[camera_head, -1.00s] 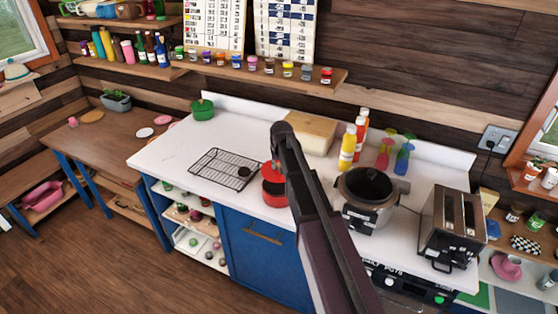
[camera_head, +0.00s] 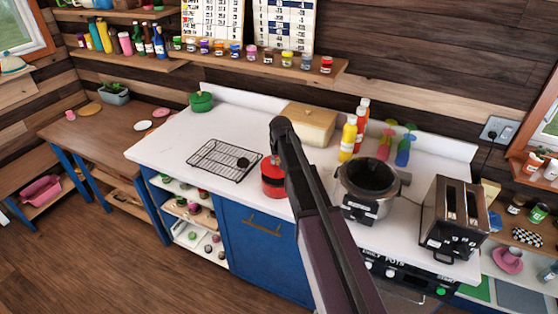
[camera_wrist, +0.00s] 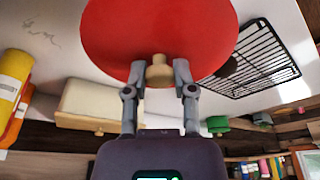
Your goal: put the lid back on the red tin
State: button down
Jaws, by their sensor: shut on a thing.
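The red lid (camera_wrist: 158,28) fills the top of the wrist view as a large disc with a pale wooden knob (camera_wrist: 159,74). My gripper (camera_wrist: 158,72) is shut on that knob. In the head view the red tin (camera_head: 273,188) stands on the white counter, partly hidden by my arm. The lid shows there as red right at the top of the tin (camera_head: 268,166). I cannot tell whether it rests on the rim or hovers just above it. My gripper's fingers are hidden behind my arm in the head view, and the lid hides the tin in the wrist view.
A black wire rack (camera_head: 224,160) with a small dark object lies left of the tin. A pot-like cooker (camera_head: 366,190) and a toaster (camera_head: 455,220) stand right. A wooden box (camera_head: 308,123), bottles (camera_head: 348,138) and a green pot (camera_head: 201,101) are behind. The counter's front left is bare.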

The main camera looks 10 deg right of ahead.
jog(key=shift+f+b, duration=1.6)
jog(key=shift+f, duration=0.3)
jog(key=shift+f, duration=0.2)
dwell(0.9)
dwell(0.3)
jog(key=shift+c, duration=1.8)
grip_release()
jog(key=o, duration=0.4)
jog(key=shift+c, duration=0.2)
jog(key=shift+r, duration=0.1)
jog(key=shift+r+p, duration=3.3)
jog(key=shift+r, duration=0.15)
